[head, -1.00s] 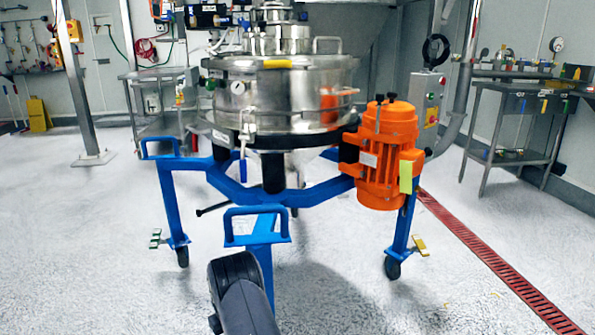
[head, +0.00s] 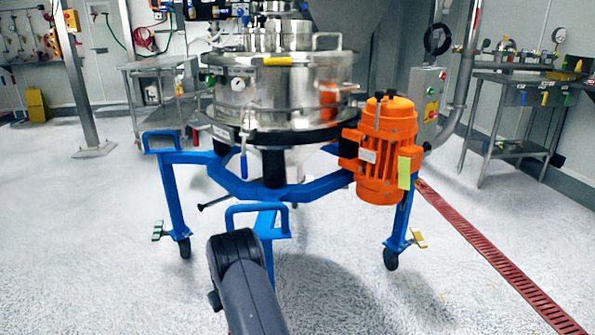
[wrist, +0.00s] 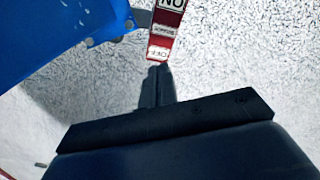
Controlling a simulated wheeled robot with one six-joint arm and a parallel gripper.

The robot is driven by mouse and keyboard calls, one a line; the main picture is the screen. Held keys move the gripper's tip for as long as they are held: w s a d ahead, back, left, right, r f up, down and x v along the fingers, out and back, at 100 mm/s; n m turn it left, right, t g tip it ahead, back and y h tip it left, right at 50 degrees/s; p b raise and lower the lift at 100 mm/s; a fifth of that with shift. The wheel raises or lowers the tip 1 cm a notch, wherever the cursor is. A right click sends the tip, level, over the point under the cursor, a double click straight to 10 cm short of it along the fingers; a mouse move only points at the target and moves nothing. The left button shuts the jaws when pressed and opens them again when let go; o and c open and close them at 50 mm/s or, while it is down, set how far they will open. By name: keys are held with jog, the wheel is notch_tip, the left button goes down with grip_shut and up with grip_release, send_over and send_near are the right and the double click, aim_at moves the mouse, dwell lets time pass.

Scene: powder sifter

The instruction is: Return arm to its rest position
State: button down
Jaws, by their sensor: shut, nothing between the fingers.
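My gripper (wrist: 157,85) shows in the wrist view with its dark fingers together and nothing between them. A red and white strip (wrist: 166,32) marked ON and OFF appears just beyond the fingertips. I cannot tell whether they touch it. A blue metal part (wrist: 55,35) fills the upper left of that view. In the head view my dark arm rises from the bottom edge in front of the sifter's blue frame (head: 258,190). My gripper cannot be made out there.
The steel powder sifter (head: 285,95) stands on the wheeled blue frame, with an orange motor (head: 385,150) at its right. A red floor drain (head: 490,255) runs along the right. Steel tables stand at the back left (head: 160,72) and right (head: 515,75).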

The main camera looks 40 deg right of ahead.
jog(key=shift+f, duration=0.1)
notch_tip(320, 180, down, 7)
jog(key=b, duration=0.3)
dwell(0.4)
